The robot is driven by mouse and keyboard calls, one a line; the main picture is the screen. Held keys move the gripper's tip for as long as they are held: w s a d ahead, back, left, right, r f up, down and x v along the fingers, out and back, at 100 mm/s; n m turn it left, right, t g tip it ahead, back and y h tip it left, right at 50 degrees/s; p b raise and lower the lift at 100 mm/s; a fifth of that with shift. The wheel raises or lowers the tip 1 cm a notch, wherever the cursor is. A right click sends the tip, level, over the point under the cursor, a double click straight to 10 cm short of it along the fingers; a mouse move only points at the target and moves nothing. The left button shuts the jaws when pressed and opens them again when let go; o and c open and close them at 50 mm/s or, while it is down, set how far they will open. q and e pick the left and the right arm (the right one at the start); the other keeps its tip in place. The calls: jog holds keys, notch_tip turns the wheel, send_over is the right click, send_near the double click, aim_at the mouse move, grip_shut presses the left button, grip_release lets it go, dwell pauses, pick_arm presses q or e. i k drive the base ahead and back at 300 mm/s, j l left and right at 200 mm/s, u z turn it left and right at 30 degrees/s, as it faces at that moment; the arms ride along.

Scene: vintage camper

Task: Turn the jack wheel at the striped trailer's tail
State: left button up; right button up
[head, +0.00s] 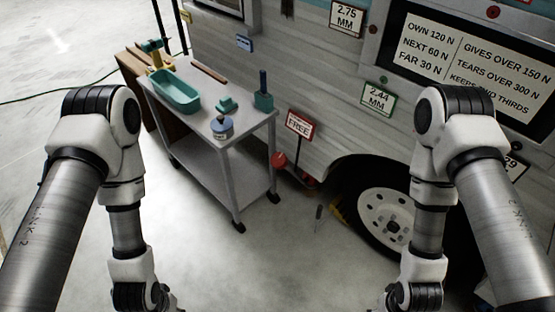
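The trailer (330,95) has grey, plank-like side panels and fills the right and back of the head view. I cannot make out a jack wheel for certain. A small round red thing (279,159) sits low by the trailer's side, beside the cart; I cannot tell what it is. The road wheel (386,218), with a black tyre and pale rim, is partly behind my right arm. Both my arms reach down out of the bottom of the picture, and neither gripper shows.
A grey wheeled cart (187,118) stands against the trailer, carrying a teal tray (174,92), a blue-grey round item (222,127) and other tools. A red-framed FREE sign (299,125) stands by it. A yellow chock-like piece (338,208) lies by the tyre. The front floor (260,265) is clear.

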aim_at(279, 161)
jog(key=i+l+u, duration=0.15)
jog(key=u, duration=0.3)
jog(key=i+l+u, duration=0.15)
jog(key=l+u, duration=0.3)
jog(key=i+l+u, duration=0.1)
jog(key=l+u, duration=0.15)
jog(key=u, duration=0.2)
